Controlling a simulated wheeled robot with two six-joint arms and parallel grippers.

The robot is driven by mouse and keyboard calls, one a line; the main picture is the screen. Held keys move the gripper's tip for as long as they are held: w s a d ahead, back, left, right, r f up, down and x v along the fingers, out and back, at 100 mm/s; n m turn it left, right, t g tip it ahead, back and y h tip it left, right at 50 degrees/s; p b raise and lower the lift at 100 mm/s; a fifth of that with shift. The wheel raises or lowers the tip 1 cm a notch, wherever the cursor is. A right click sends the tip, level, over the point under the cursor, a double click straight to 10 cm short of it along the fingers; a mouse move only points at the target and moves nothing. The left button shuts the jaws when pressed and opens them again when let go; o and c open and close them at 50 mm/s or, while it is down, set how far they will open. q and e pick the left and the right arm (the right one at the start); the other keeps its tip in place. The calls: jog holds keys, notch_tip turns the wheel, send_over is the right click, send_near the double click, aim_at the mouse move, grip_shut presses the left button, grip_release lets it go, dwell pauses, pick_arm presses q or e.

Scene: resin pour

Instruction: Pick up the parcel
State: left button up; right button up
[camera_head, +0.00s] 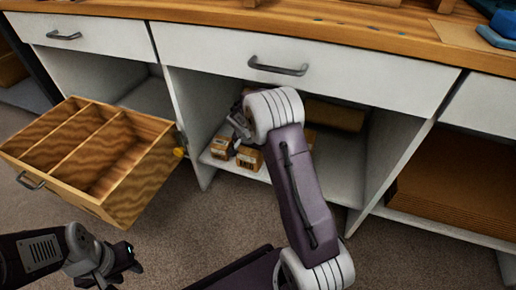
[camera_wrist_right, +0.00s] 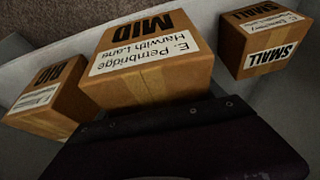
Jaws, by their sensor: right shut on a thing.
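Small brown cardboard parcels sit on the lower shelf under the bench, one (camera_head: 221,148) at the left and one (camera_head: 249,158) beside it. In the right wrist view, a parcel marked MID with an "E. Pembridge" label (camera_wrist_right: 155,70) is in the middle, against my right gripper (camera_wrist_right: 185,115).
A wooden compartment drawer (camera_head: 125,180) juts out at the left of the shelf bay. The white bench drawer (camera_head: 300,60) overhangs the bay. A white upright panel (camera_head: 395,155) bounds it at the right, with stacked brown cardboard (camera_head: 455,190) beyond. Carpet shows in front.

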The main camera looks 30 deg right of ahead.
jog(key=s+a, duration=0.9)
jog(key=a, duration=0.2)
jog(key=shift+a, duration=0.25)
